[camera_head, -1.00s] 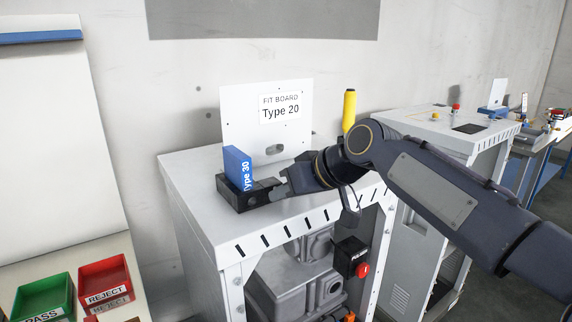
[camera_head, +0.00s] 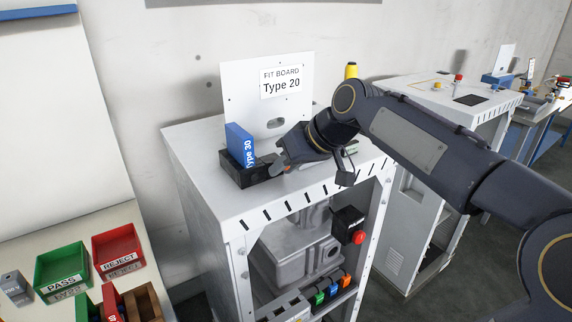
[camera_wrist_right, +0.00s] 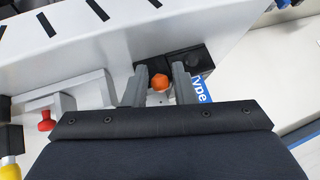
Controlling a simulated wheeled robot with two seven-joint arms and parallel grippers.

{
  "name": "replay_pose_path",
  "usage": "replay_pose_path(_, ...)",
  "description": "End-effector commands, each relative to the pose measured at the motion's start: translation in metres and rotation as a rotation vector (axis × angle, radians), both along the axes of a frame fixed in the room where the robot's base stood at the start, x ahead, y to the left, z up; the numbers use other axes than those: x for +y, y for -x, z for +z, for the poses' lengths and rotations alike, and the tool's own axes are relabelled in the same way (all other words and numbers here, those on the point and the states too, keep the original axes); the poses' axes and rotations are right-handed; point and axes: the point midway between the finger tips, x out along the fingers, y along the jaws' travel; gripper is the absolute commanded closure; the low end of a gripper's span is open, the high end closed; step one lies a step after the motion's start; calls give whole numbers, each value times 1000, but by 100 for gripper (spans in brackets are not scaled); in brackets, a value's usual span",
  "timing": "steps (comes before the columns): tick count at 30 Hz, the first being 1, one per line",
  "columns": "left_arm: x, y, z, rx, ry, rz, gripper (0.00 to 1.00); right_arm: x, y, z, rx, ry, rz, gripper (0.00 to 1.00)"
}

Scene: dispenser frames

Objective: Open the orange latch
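The orange latch shows in the wrist view as a rounded orange knob (camera_wrist_right: 161,84) between the two fingers of my right gripper (camera_wrist_right: 160,72). It sits by a black fixture (camera_head: 238,177) on the white cabinet top, and a little orange shows in the head view (camera_head: 286,168). The right gripper (camera_head: 282,163) is at the fixture's right end. Its fingers stand apart on either side of the knob; firm contact is not clear. A blue block marked Type 30 (camera_head: 240,145) stands tilted in the fixture. My left gripper is not in view.
A white board marked Type 20 (camera_head: 275,100) stands behind the fixture. Green (camera_head: 62,267) and red (camera_head: 118,249) bins stand at lower left.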

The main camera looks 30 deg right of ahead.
Motion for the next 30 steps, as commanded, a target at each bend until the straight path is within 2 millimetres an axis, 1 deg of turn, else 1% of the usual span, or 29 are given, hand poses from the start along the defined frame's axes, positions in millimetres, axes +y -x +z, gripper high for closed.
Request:
replay_pose_path(1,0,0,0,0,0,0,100,0,0,0,0,0,0,69)
replay_pose_path(2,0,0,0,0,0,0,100,0,0,0,0,0,0,65)
replay_pose_path(3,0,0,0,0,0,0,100,0,0,0,-1,0,0,64)
replay_pose_path(12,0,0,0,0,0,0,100,-1,2,3,-3,0,-1,64)
replay_pose_path(14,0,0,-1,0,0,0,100,-3,5,8,-5,-1,-1,64)
replay_pose_path(24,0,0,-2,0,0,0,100,-20,37,49,-4,-1,-3,64)
replay_pose_path(30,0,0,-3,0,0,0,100,-24,46,58,-1,-1,-1,64)
